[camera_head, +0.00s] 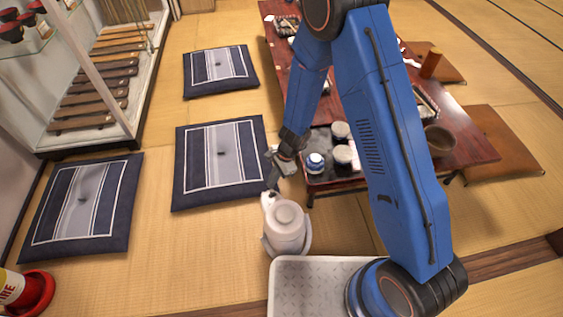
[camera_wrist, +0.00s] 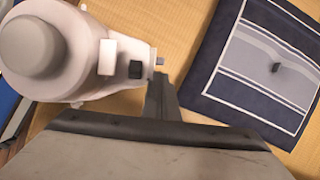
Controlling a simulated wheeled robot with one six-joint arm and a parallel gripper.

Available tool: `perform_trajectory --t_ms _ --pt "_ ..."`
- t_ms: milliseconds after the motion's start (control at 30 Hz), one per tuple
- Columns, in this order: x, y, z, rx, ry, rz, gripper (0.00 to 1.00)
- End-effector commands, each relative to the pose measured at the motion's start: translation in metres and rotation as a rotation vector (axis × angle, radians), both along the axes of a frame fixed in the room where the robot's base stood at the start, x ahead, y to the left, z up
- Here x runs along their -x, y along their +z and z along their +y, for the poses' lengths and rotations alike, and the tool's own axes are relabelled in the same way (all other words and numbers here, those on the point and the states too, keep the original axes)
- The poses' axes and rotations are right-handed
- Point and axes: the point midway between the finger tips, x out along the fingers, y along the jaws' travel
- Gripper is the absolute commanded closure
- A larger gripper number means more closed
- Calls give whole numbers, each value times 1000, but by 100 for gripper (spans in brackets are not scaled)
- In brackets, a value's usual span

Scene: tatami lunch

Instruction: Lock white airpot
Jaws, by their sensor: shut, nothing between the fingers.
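The white airpot (camera_head: 285,226) stands upright on the tatami floor, just beyond a pale tray. In the wrist view the airpot (camera_wrist: 82,60) fills the upper left, seen from above, with its round grey top button (camera_wrist: 30,46). A white tab (camera_wrist: 107,57) and a small dark block (camera_wrist: 135,69) sit on its side toward my fingers. My gripper (camera_head: 272,186) is shut and empty at the airpot's spout side. Its fingertips (camera_wrist: 159,66) are close beside the dark block; I cannot tell whether they touch it.
A low red-brown table (camera_head: 476,140) with cups and a dark tray stands to the right. Navy floor cushions (camera_head: 222,172) lie to the left and behind. A pale textured tray (camera_head: 310,282) is in front. A glass display case (camera_head: 95,85) stands at the far left.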

Motion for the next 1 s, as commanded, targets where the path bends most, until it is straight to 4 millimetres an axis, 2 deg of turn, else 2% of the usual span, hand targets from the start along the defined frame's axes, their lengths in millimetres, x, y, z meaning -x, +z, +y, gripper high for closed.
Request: perform_trajectory --t_ms 600,800,1000 --pt "-21 101 -36 -1 -1 -4 100" --pt "-24 121 -43 0 0 -1 100" --pt "-25 128 -46 1 -2 0 100"
